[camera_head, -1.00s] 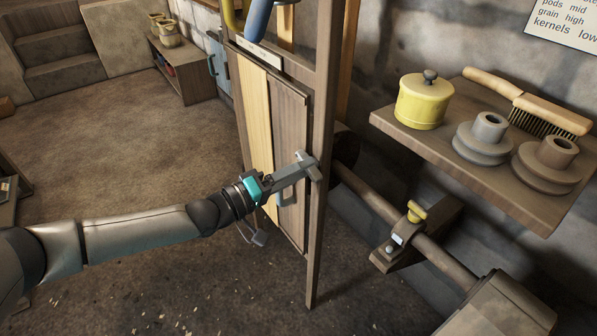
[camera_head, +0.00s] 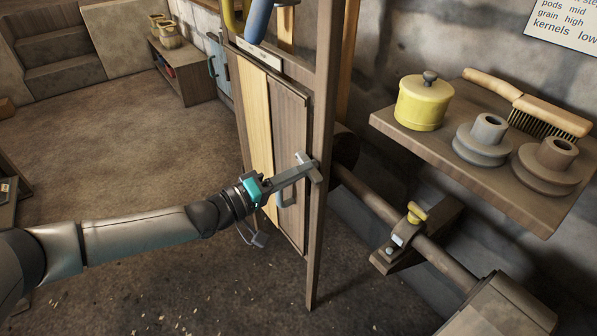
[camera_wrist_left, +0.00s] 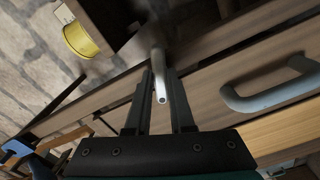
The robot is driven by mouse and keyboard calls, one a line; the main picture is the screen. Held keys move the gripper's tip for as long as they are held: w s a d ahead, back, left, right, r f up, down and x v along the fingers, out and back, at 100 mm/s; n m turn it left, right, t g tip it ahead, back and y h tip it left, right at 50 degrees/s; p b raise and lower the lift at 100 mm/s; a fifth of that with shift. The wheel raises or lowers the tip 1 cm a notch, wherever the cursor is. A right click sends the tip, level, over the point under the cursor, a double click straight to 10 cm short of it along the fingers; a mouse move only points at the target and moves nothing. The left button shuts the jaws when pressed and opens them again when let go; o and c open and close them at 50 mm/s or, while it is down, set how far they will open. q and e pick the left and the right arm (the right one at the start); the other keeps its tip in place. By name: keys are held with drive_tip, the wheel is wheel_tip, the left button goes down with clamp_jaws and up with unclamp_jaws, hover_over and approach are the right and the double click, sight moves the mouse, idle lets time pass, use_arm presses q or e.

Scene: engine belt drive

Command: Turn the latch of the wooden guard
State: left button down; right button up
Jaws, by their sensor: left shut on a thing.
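In the head view the fingers mostly hide the latch. A grey bar handle (camera_wrist_left: 275,95) is fixed on the guard beside the gripper, apart from it. My right gripper is not in view.
Right of the guard, a shaft (camera_head: 445,262) runs in a bearing block with a yellow knob (camera_head: 416,212). Above it a wall shelf (camera_head: 542,212) holds a yellow tin (camera_head: 423,103), two pulleys and a brush (camera_head: 530,103). The floor (camera_head: 110,140) left of the guard is open.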

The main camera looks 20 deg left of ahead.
use_arm(q)
drive_tip(key=shift+m, duration=0.3)
drive_tip(key=shift+a+m+p, duration=0.1)
drive_tip(key=shift+m+p, duration=2.45)
drive_tip(key=shift+m, duration=3.75)
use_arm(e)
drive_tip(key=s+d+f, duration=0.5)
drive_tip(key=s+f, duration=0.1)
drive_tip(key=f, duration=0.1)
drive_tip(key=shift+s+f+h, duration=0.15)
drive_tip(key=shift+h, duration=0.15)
use_arm(q)
drive_tip(key=shift+f, duration=0.1)
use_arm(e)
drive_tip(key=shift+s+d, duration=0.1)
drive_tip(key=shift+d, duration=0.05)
use_arm(q)
drive_tip(key=c, duration=0.8)
unclamp_jaws()
